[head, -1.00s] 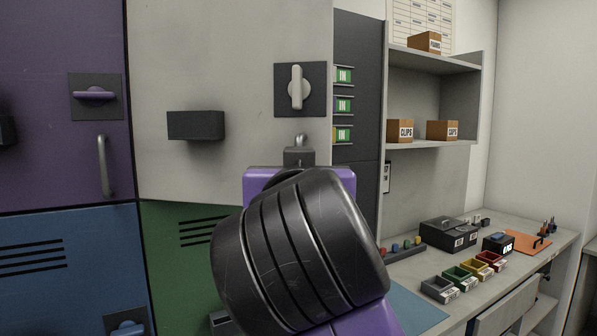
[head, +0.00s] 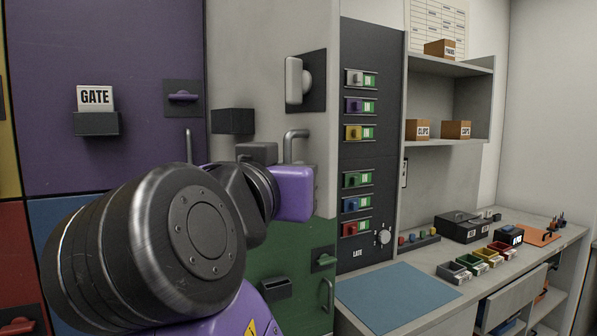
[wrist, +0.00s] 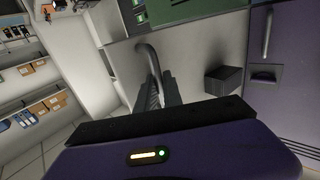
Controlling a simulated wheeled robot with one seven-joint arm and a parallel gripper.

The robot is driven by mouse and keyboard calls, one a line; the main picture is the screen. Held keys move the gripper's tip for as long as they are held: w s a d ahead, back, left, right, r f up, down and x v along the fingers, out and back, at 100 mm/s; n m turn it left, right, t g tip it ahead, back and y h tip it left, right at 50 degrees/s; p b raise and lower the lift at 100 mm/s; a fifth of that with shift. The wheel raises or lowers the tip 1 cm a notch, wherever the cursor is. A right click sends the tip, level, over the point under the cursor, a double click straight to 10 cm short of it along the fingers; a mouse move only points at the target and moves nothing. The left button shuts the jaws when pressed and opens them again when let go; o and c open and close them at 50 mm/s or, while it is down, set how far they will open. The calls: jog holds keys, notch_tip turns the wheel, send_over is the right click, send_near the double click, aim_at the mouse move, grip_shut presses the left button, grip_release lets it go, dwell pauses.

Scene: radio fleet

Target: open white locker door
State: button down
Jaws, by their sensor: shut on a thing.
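The white locker door (head: 262,55) stands right of the purple door in the head view. Its pale latch knob (head: 296,80) points upright on a dark plate. Its grey bar handle (head: 292,147) shows beside my wrist, and also in the wrist view (wrist: 148,62). My gripper (wrist: 160,92) is shut on that handle in the wrist view. In the head view my purple hand (head: 293,192) and dark wrist hide the jaws and the handle's lower part. I cannot tell whether the door stands ajar.
The purple door (head: 120,30) with a GATE card is at left and the green door (head: 305,255) below. A dark panel of coloured switches (head: 370,150) stands at right. A workbench with a blue mat (head: 395,292) and small bins extends right of it.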

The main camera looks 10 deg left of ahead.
jog(key=shift+a, duration=0.2)
jog(key=c, duration=1.8)
grip_release()
jog(key=s, duration=0.2)
jog(key=s+b, duration=0.1)
jog(key=s, duration=0.2)
jog(key=s+a+b, duration=0.1)
jog(key=s, duration=0.1)
jog(key=shift+s, duration=0.4)
